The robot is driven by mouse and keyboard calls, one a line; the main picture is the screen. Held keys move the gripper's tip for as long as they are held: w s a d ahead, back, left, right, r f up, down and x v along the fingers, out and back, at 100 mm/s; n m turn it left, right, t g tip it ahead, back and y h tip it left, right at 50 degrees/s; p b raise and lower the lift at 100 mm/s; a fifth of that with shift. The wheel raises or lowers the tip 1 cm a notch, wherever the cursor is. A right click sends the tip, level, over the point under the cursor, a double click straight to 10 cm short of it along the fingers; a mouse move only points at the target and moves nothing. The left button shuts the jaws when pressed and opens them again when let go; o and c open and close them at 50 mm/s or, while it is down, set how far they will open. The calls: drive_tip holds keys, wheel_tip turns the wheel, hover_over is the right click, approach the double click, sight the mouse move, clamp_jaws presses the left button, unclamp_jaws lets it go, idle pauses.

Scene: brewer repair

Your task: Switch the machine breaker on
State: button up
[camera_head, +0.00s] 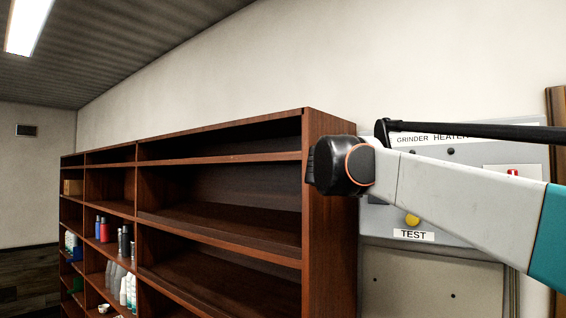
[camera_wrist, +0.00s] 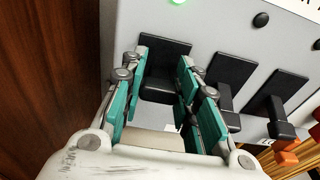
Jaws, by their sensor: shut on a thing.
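The grey breaker panel (camera_head: 452,160) is on the wall right of the shelf, largely hidden by my arm in the head view. Its visible labels read GRINDER, HEATER and TEST. In the wrist view, my gripper (camera_wrist: 164,76) is shut on the leftmost black breaker lever (camera_wrist: 158,88), with teal fingers on both sides of it. A black plate (camera_wrist: 168,54) lies behind this lever, and a green light (camera_wrist: 178,2) glows above it. The lever's own label is out of sight. My gripper is not visible in the head view.
A tall brown shelf (camera_head: 329,250) with bottles stands close left of the panel. A yellow button (camera_head: 412,219) sits above the TEST label.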

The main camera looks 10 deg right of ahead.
drive_tip(key=shift+w+d+r+g+y+p, duration=0.15)
drive_tip(key=shift+r+g+y+p, duration=0.25)
drive_tip(key=shift+y+p, duration=0.3)
drive_tip(key=shift+f, duration=0.1)
drive_tip(key=o, duration=1.1)
drive_tip(key=v, duration=1.2)
